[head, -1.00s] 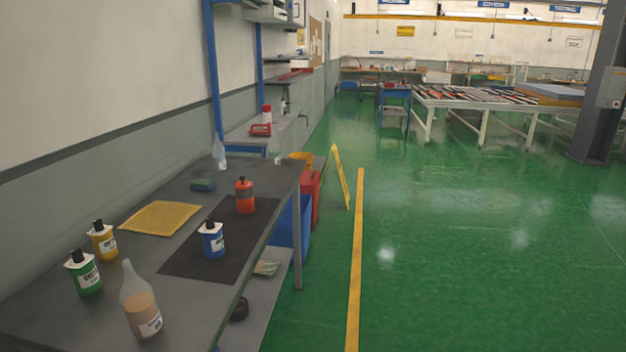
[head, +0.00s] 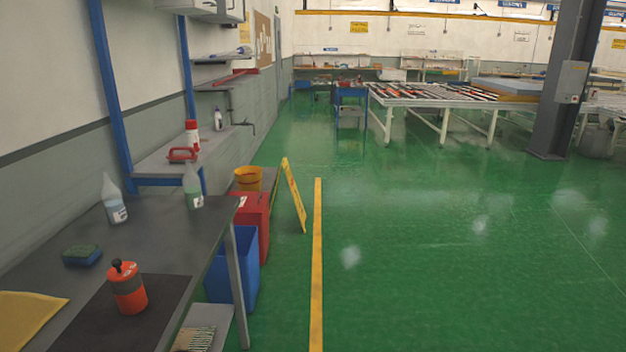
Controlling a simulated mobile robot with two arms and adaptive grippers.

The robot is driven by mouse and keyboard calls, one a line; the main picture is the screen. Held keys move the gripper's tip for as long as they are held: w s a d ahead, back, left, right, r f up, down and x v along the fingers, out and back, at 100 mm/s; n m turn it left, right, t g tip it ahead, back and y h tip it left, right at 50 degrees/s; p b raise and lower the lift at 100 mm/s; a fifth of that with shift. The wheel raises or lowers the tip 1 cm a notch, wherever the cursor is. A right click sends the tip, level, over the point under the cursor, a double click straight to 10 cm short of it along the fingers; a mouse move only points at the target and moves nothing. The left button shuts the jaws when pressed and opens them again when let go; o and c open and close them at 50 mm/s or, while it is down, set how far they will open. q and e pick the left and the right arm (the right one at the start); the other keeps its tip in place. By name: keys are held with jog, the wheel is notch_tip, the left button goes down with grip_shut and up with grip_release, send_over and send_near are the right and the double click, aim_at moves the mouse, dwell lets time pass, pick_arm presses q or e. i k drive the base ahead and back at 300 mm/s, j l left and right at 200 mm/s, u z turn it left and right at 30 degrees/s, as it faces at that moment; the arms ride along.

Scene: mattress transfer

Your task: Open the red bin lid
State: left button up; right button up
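The red bin (head: 262,222) stands on the green floor past the far end of the grey workbench, behind an open blue bin. Its top is partly visible and looks closed, with a small white label near its left edge. The blue bin and the bench hide its lower part. Neither of my grippers is in view.
The grey workbench (head: 150,240) runs along the left with bottles, a green sponge (head: 82,255) and a red-orange container (head: 128,288). The blue bin (head: 233,268), yellow bucket (head: 248,178) and yellow floor sign (head: 294,195) are around the red bin. The green floor to the right is clear.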

aim_at(252, 202)
jog(key=i, duration=3.35)
jog(key=i+l+u, duration=0.1)
jog(key=i+u, duration=0.35)
jog(key=i+l+u, duration=0.4)
jog(key=i, duration=0.2)
jog(key=i+l+u, duration=0.45)
jog(key=i+j, duration=0.05)
jog(key=j, duration=0.05)
